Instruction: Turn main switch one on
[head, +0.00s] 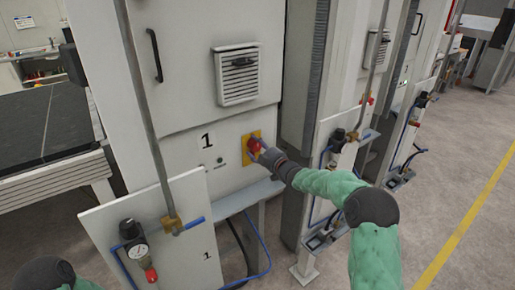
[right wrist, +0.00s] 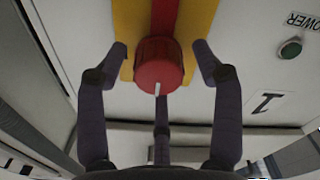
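Main switch one is a red round knob (right wrist: 158,65) on a yellow plate with a red stripe. In the head view the red switch (head: 254,146) sits on the white cabinet front, right of the label "1" (head: 207,140). My right gripper (head: 262,153) is at the switch and partly covers it. In the right wrist view the fingers of my right gripper (right wrist: 160,52) are spread on both sides of the knob, with a gap on each side. A third finger is below it. The knob's white mark points down in this upside-down view. My left gripper is out of view.
A green round power button (right wrist: 291,48) is near the switch. A vented grille (head: 238,75) is above it. A grey ledge (head: 240,199) juts out below. A white panel with a gauge (head: 139,251) stands at the lower left. Open floor (head: 440,190) lies to the right.

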